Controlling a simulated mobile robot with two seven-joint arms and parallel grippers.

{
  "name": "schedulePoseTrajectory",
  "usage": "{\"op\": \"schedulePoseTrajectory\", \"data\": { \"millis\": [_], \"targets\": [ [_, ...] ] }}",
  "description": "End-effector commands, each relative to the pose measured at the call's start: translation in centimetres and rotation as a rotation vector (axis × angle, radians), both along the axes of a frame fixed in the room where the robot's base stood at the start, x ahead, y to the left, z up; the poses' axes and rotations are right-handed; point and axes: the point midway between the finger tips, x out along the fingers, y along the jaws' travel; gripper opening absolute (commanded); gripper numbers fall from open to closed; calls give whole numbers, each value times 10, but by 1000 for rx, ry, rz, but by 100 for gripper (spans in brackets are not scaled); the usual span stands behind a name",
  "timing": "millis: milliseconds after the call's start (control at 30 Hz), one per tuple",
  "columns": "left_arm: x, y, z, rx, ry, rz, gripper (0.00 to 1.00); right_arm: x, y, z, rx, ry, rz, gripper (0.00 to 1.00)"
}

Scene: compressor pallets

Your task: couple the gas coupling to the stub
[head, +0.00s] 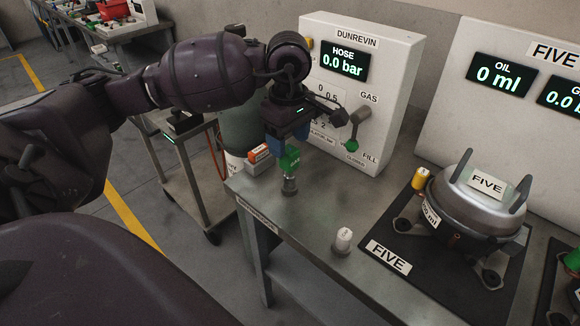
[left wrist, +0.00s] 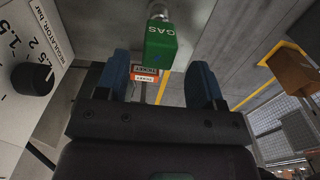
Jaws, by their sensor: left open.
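The green gas coupling (head: 290,160), with a metal lower end, stands upright at the left end of the metal bench, and its green block marked GAS also shows in the left wrist view (left wrist: 161,48). My left gripper (head: 287,151) is directly above it with blue fingers pointing down. In the left wrist view my left gripper (left wrist: 160,75) is open, its fingers apart on either side of the coupling with gaps visible. The silver compressor (head: 480,200) marked FIVE sits on a dark pallet. I cannot tell which fitting on it is the stub. My right gripper is out of view.
The Dunrevin panel (head: 385,60) stands behind the coupling, its hose display reading 0.0 bar. An orange ticket box (head: 258,153) lies left of the coupling. A white-capped item (head: 343,238) stands near the bench front. A trolley (head: 190,165) is at the left. The bench between coupling and pallet is mostly clear.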

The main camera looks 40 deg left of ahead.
Motion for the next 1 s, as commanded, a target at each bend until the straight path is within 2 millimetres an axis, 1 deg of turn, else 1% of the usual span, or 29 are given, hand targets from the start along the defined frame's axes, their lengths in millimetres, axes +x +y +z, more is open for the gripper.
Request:
{"op": "schedulePoseTrajectory", "data": {
  "millis": [167, 367, 800, 1000],
  "targets": [
    [0, 0, -4, -2, 3, 0, 62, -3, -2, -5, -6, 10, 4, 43],
    [0, 0, -16, -3, 5, 1, 62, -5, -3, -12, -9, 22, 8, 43],
    [0, 0, -69, -1, 10, 0, 62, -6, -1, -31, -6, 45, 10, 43],
    [-1, 0, -91, -2, 13, 0, 62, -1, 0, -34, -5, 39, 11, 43]
  ]
}}
